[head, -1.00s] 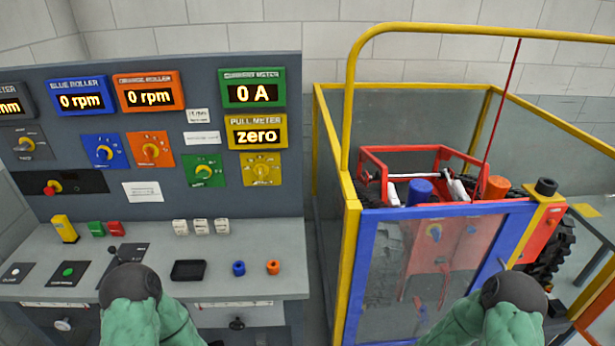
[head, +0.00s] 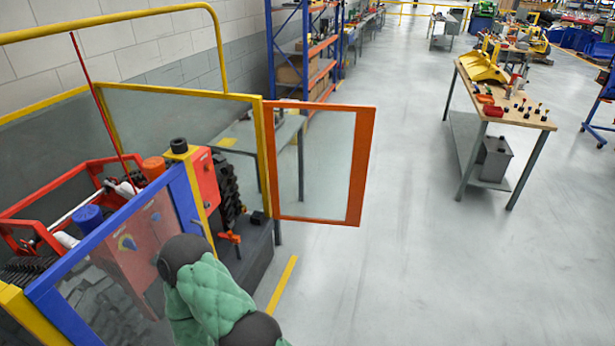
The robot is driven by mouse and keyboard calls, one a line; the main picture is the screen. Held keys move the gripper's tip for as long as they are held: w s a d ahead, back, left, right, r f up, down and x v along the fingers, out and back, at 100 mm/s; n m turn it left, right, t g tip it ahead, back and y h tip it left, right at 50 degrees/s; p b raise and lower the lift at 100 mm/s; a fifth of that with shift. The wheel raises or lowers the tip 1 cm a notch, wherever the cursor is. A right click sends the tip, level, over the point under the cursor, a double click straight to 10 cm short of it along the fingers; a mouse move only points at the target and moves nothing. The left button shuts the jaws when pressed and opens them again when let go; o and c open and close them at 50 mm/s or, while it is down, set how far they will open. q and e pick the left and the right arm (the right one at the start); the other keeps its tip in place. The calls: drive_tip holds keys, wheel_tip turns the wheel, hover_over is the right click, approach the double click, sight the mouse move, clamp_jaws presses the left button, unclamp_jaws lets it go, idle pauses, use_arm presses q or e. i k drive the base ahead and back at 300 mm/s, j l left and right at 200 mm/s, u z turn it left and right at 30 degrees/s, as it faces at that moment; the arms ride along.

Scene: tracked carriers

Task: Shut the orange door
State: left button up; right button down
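The orange door (head: 365,165) is a clear panel in an orange frame, hinged on a yellow post of the enclosure in the head view. It stands open, swung out to the right over the floor. The blue door (head: 180,205) on the enclosure's near side appears closed. One of my arms, with green padding, comes up from the bottom in front of the enclosure, left of the orange door and apart from it. No gripper fingers show on it, and my other arm is out of view.
A tracked carrier with a red frame (head: 70,190) stands inside the enclosure. A wooden workbench (head: 545,124) with small parts stands at the right. A yellow strip (head: 282,284) lies on the floor. The grey floor between door and bench is clear.

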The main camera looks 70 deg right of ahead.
sight(365, 114)
drive_tip(key=z, duration=1.9)
drive_tip(key=i+l+z, duration=0.3)
drive_tip(key=i+z, duration=0.35)
drive_tip(key=i+l+z, duration=0.1)
drive_tip(key=i+z, duration=0.2)
drive_tip(key=i, duration=0.2)
drive_tip(key=i+z, duration=0.3)
drive_tip(key=i, duration=0.35)
drive_tip(key=i+z, duration=0.25)
drive_tip(key=i, duration=0.4)
drive_tip(key=i+j+z, duration=0.3)
drive_tip(key=i, duration=0.35)
drive_tip(key=i+u, duration=0.2)
drive_tip(key=i, duration=0.3)
drive_tip(key=i+u, duration=0.2)
drive_tip(key=i, duration=0.25)
drive_tip(key=i+l+u, duration=0.1)
drive_tip(key=i+u, duration=0.15)
drive_tip(key=i, duration=0.25)
drive_tip(key=i+l+u, duration=0.2)
drive_tip(key=i, duration=0.25)
drive_tip(key=i+u, duration=0.3)
drive_tip(key=u, duration=0.15)
drive_tip(key=i+l+u, duration=0.15)
drive_tip(key=i+u, duration=0.15)
drive_tip(key=u, duration=0.15)
drive_tip(key=i+l+u, duration=0.2)
drive_tip(key=u, duration=0.25)
drive_tip(key=i+u, duration=0.1)
drive_tip(key=u, duration=2.6)
